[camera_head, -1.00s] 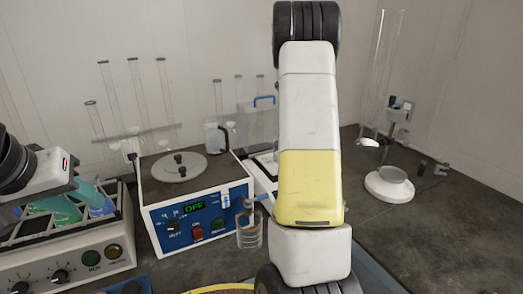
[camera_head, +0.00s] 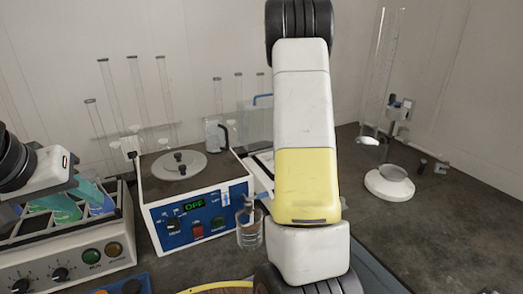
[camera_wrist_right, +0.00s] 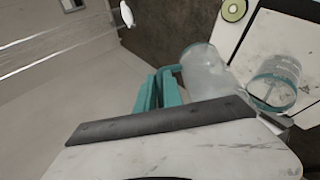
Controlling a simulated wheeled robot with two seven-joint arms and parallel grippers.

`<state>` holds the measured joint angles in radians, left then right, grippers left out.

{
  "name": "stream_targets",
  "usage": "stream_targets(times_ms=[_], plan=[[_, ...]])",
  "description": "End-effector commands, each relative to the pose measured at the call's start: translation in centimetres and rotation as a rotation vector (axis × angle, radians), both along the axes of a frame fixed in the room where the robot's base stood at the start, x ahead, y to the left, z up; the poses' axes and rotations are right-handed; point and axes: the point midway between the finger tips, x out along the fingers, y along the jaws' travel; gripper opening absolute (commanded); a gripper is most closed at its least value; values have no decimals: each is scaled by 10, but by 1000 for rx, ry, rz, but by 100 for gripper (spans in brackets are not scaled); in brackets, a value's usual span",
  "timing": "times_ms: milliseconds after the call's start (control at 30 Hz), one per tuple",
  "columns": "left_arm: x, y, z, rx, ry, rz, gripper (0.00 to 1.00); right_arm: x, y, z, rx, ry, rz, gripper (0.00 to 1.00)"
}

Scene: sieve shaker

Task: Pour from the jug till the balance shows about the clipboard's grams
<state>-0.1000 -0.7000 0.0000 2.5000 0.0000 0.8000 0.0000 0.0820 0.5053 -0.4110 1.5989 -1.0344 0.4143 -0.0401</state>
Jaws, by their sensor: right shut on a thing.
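The head view hides this gripper behind my right arm. A clear round vessel (camera_wrist_right: 275,85) with a bluish rim is apart, to the right. My left gripper (camera_head: 68,190) is over the tube rack at the left; its jaw opening is unclear. I cannot make out a balance reading or clipboard figure.
A blue-fronted device (camera_head: 200,215) reading OFF stands centre left. A small clear bottle (camera_head: 249,230) is at its front right corner. The tube rack (camera_head: 85,240) is at left.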

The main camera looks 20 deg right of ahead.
Motion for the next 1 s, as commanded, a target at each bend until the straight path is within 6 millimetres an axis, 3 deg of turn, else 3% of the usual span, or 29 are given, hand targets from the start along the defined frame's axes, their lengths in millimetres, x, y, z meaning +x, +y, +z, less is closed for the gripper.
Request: stream_targets(times_ms=[300,467,633,1000], plan=[[0,0,0,0,0,0,36,-1,-1,1,-6,-3,-3,0],[0,0,0,0,0,0,36,-1,-9,1,78,0,-10,0],[0,0,0,0,0,0,36,0,-16,-13,177,14,-11,0],[0,0,0,0,0,0,36,1,-20,-21,235,21,-10,0]])
